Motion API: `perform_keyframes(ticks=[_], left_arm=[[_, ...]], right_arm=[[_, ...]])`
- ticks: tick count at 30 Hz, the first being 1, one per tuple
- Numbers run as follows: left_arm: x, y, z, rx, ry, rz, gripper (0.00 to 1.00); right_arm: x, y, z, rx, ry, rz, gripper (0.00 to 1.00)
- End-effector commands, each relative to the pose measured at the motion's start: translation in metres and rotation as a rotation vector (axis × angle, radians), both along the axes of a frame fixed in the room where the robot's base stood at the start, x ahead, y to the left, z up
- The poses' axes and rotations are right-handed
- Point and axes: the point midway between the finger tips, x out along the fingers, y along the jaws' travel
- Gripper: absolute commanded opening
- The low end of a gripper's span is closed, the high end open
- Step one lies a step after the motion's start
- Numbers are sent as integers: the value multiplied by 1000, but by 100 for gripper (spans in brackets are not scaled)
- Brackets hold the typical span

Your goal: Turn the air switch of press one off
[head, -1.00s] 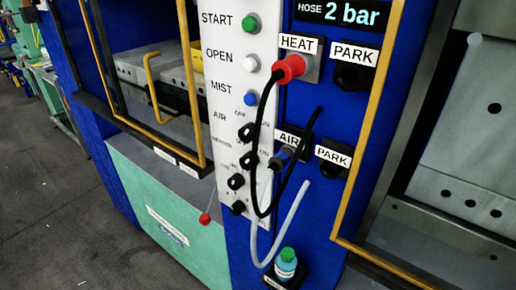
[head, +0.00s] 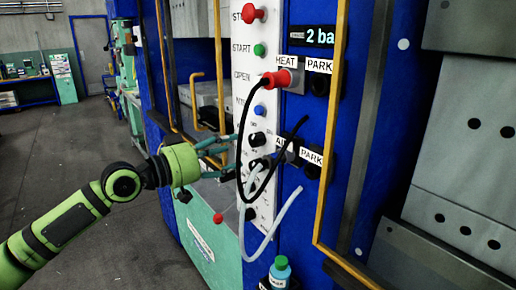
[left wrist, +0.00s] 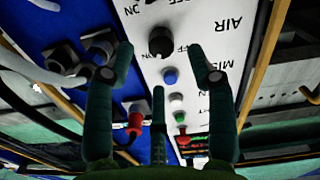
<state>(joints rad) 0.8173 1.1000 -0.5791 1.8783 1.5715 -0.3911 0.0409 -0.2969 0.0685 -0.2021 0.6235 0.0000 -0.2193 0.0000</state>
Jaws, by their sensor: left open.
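The air switch is a black knob (head: 257,139) on the white control panel (head: 266,190), below the blue MIST button (head: 259,111). It also shows in the left wrist view (left wrist: 161,41), upside down beside the AIR lettering. My left gripper (head: 237,146) reaches in from the left, just left of the panel. Contact with the knob cannot be told. The knob's exact setting is hard to read. My right gripper is out of view.
A black cable from the red HEAT plug (head: 280,79) and a pale hose (head: 272,232) hang close to the knobs. Yellow frame bars (head: 335,130) flank the panel. A small bottle (head: 280,272) stands below. Open floor (head: 120,240) lies at left.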

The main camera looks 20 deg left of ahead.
Motion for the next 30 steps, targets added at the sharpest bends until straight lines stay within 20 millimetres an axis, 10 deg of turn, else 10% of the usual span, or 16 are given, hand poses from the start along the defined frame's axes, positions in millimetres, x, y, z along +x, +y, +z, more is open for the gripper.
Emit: perform_keyframes(ticks=[27,30], left_arm=[[53,-42,11,-15,-10,-2,56],[53,-41,11,-15,-9,-2,24]], right_arm=[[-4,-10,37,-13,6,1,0],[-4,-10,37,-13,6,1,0]])
